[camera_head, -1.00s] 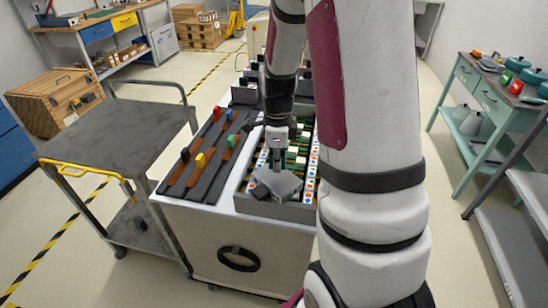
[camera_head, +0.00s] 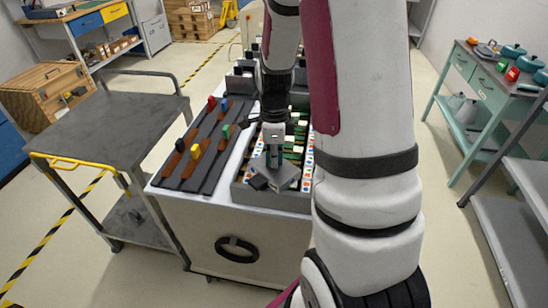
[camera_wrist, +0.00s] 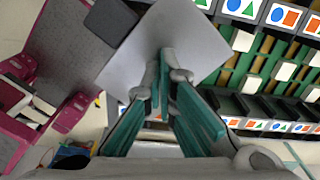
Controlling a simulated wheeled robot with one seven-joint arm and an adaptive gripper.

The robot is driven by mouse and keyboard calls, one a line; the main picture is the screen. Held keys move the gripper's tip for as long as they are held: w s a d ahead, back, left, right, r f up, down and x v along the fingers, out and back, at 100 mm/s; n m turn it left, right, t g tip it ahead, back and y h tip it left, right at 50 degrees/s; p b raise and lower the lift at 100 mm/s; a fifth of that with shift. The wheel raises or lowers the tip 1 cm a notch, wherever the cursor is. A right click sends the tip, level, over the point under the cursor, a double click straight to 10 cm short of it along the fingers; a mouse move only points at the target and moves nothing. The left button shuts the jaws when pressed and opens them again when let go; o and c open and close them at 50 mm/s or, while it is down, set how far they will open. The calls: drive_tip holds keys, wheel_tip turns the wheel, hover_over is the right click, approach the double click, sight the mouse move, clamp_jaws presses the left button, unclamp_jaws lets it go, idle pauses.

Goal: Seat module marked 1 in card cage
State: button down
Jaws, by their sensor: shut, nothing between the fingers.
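My gripper (camera_head: 275,163) points down over the front of the card cage (camera_head: 272,201). Its green-lined fingers (camera_wrist: 166,75) are together and empty in the wrist view. A light grey, plate-like piece (camera_head: 285,178) with a black block (camera_head: 258,182) at one corner lies tilted over the cage's front end, just below the fingertips. It also shows in the wrist view as a pale square (camera_wrist: 190,40) with the black block (camera_wrist: 110,20). Whether the fingertips touch it cannot be told. No number mark is readable, so module 1 cannot be identified.
The cage has green boards (camera_wrist: 270,62) and strips of coloured shapes (camera_wrist: 284,15). To its left, a dark slotted rack (camera_head: 203,150) bears several coloured handles. A grey cart (camera_head: 105,120) stands further left, its top clear. My arm hides the right side of the cage.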

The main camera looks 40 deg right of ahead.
drive_tip(key=shift+f, duration=0.2)
drive_tip(key=shift+r+p, duration=0.9)
drive_tip(key=shift+r, duration=0.65)
wheel_tip(320, 180, up, 12)
drive_tip(key=shift+f, duration=0.2)
